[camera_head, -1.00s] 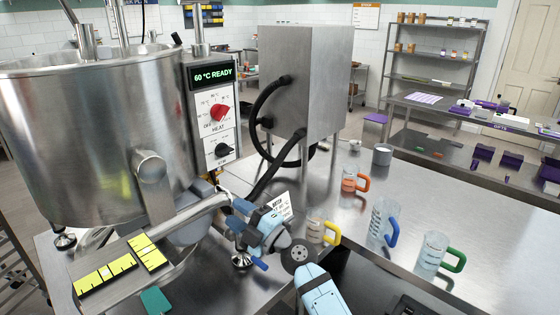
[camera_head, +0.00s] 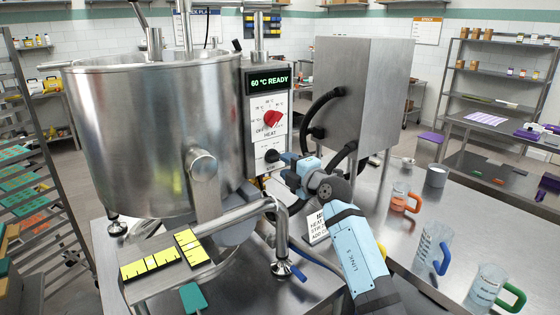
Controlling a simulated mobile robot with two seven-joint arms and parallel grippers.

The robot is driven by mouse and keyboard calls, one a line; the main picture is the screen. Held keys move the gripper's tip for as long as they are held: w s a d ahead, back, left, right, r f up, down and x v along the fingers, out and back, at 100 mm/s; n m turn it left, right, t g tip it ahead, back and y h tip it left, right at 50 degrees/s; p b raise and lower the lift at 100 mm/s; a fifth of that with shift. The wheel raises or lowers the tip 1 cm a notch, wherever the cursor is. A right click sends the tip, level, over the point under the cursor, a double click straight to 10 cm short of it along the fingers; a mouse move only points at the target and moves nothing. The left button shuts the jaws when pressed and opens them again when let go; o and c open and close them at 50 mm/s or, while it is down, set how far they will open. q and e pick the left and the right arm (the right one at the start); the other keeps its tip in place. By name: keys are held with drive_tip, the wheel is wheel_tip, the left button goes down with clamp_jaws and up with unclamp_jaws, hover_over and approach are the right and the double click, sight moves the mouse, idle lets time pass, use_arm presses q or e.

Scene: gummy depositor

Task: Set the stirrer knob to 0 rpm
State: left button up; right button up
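The control panel (camera_head: 266,99) is on the right side of the steel kettle (camera_head: 155,135), with a green "60 °C READY" display (camera_head: 269,80). The red heat knob (camera_head: 272,118) is on the panel above a small black knob (camera_head: 271,155), which I take as the stirrer knob. My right gripper (camera_head: 281,160) is at the black knob from the right and partly covers it and its scale. I cannot tell whether it touches the knob or how far its fingers are apart. The knob's pointer setting is not readable. My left gripper is not in view.
A steel box (camera_head: 362,90) with black hoses (camera_head: 318,112) stands behind my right arm. A steel outlet pipe (camera_head: 280,235) stands in front of the panel. Handled jugs, including one with an orange handle (camera_head: 404,200), stand on the table at right. A rack (camera_head: 30,160) is at left.

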sight(278, 160)
drive_tip(key=shift+x, duration=2.05)
clamp_jaws()
